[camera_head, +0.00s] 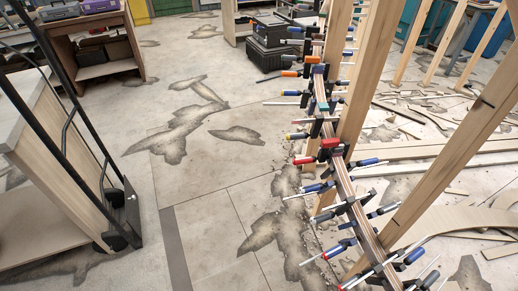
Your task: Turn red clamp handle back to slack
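A curved wooden stringer (345,185) runs down the right of centre, lined with several bar clamps, most with blue handles. A red clamp handle (330,143) sits about midway along it, next to dark clamp parts. A second red-orange handle (303,161) sticks out to the left just below it. From this far I cannot tell how tight either one is. My gripper is not in view.
An upright wooden post (358,75) and a leaning beam (465,150) stand close behind the stringer. Clamp bars jut out on both sides. A black-framed cart (75,130) stands left. Stained floor (215,185) between is clear; offcuts lie right.

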